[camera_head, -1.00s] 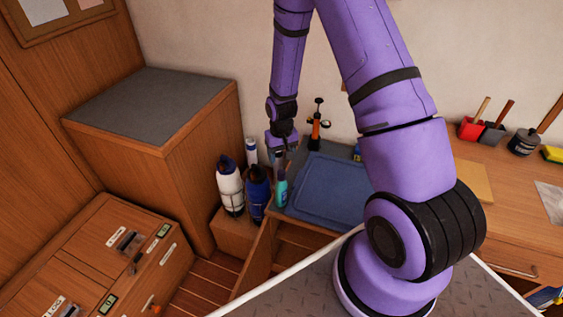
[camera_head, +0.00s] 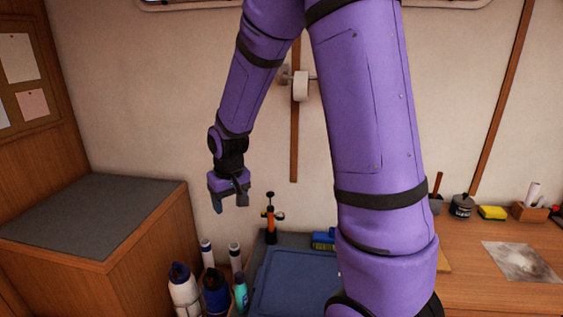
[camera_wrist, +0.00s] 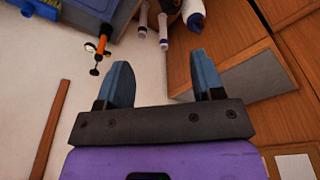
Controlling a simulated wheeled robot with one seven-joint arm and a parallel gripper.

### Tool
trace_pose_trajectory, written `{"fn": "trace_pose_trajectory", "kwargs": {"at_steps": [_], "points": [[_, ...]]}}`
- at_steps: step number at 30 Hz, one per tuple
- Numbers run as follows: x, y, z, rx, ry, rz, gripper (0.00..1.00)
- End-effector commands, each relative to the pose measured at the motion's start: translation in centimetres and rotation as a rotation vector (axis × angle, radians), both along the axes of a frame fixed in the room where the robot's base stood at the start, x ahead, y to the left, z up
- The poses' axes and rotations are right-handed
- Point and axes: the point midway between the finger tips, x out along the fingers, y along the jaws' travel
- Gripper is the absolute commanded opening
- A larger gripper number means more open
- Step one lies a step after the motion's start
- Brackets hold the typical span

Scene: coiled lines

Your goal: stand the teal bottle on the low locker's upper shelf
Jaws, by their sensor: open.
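The teal bottle (camera_head: 241,295) stands low in the head view, just right of a dark blue bottle (camera_head: 215,293) and beside the blue mat. Its lower part is cut off by the frame edge. My gripper (camera_head: 231,206) is open and empty, raised well above the bottles in front of the wall. In the wrist view my gripper's two blue-grey fingers (camera_wrist: 160,66) are spread with nothing between them. I cannot make out the teal bottle there. I cannot make out the low locker's upper shelf in the current views.
A white bottle (camera_head: 185,292) and two white tubes (camera_head: 235,257) stand close around. A wooden cabinet with a grey top (camera_head: 85,215) is at left. An orange-black pump-like tool (camera_head: 270,220) stands behind the blue mat (camera_head: 295,280).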

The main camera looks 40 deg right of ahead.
Motion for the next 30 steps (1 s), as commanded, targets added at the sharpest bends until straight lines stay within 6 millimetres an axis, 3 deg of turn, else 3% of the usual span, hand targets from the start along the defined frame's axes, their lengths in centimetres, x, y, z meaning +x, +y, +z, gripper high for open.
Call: {"fn": "trace_pose_trajectory", "kwargs": {"at_steps": [1, 6, 15, 24, 30], "points": [[-0.7, 0.2, 1.8, -0.002, -0.021, 0.004, 0.61], [-3.4, 0.9, 6.5, -0.006, -0.064, 0.016, 0.61], [-9.3, 2.1, 13.2, -0.008, -0.141, 0.040, 0.61], [-16.2, 3.0, 17.9, -0.006, -0.220, 0.066, 0.61], [-20.7, 3.5, 19.6, -0.004, -0.266, 0.081, 0.61]]}}
